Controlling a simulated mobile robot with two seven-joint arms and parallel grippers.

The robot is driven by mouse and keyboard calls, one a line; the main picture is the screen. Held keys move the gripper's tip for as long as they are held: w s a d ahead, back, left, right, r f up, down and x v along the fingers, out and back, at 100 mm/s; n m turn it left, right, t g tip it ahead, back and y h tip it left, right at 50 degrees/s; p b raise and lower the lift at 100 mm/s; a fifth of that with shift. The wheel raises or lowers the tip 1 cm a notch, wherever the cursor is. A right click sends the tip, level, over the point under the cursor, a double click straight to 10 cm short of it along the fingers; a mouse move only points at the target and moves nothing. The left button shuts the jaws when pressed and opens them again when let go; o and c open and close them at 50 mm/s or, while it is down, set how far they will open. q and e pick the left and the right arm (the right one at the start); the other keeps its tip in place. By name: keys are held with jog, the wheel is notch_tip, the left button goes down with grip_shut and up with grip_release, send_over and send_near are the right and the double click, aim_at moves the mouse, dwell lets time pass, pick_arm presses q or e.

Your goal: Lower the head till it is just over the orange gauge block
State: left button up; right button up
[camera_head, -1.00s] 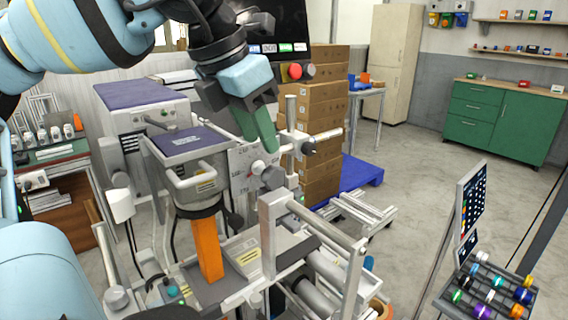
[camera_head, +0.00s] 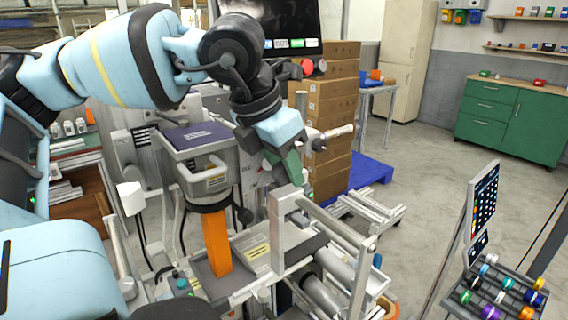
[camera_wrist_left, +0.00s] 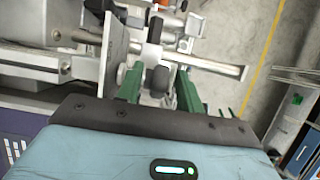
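The machine head (camera_head: 196,140), with a purple top and a front handle, stands above the orange gauge block (camera_head: 217,245). The block is upright on a grey plate, and its top is close under the head's dark lower ring; I cannot tell the exact gap. My left gripper (camera_head: 288,170) reaches down at the column to the right of the head, its green fingers pointing down. In the left wrist view its fingers (camera_wrist_left: 158,88) are apart, with a dark round knob (camera_wrist_left: 157,79) between them. Contact with the knob is not clear. My right gripper is not in view.
A tilted panel (camera_head: 483,203) and a rack of coloured reels (camera_head: 500,290) stand at the right. Stacked cartons (camera_head: 330,110) are behind. The floor between is open.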

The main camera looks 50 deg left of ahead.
pick_arm(q)
jog(key=shift+a, duration=0.1)
jog(key=c, duration=0.8)
jog(key=g, duration=0.3)
jog(key=shift+w+f, duration=0.15)
jog(key=shift+w, duration=0.05)
jog(key=shift+w+f+g, duration=0.1)
jog(key=shift+g, duration=1.2)
